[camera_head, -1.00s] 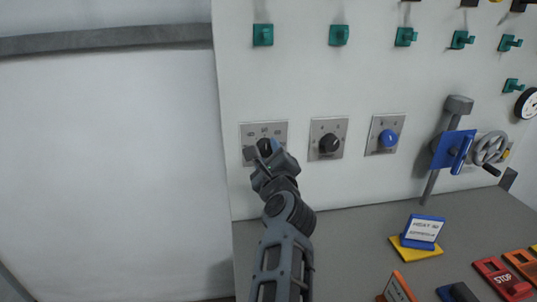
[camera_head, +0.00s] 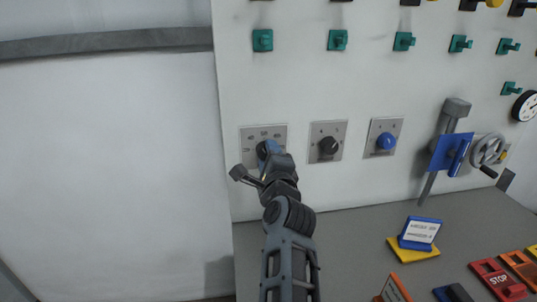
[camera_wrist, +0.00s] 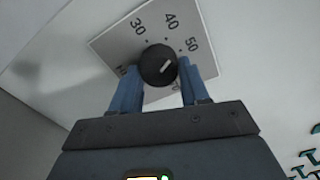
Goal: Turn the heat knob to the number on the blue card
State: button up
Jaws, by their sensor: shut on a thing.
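The heat knob (camera_wrist: 157,65) is black and round, on a grey plate (camera_wrist: 112,38) with printed numbers; 30, 40 and 50 are readable in the wrist view. Its short white mark points up and right, roughly toward 50. My gripper (camera_wrist: 160,85) has its two blue fingers on either side of the knob, shut on it. In the head view, my gripper (camera_head: 266,152) partly covers this knob at the leftmost plate (camera_head: 248,139). The blue card (camera_head: 421,230) stands on the counter with a white label; its number is too blurred to read surely.
A second black knob (camera_head: 328,146) and a blue knob (camera_head: 386,141) sit on plates to the right. A blue lever plate (camera_head: 451,154) and a handwheel (camera_head: 488,150) are farther right. Teal hooks line the wall above. Red and orange blocks lie at the counter's right.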

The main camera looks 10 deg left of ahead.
jog(key=n, duration=1.2)
jog(key=shift+r+n, duration=0.15)
jog(key=shift+n, duration=0.15)
jog(key=shift+a, duration=0.1)
dwell(0.3)
jog(key=o, duration=1.1)
jog(key=shift+r, duration=0.1)
jog(key=shift+c, duration=0.2)
jog(key=shift+s, duration=0.1)
jog(key=b+v, duration=0.1)
jog(key=v, duration=0.6)
jog(key=shift+s+b, duration=0.3)
jog(key=shift+b, duration=0.1)
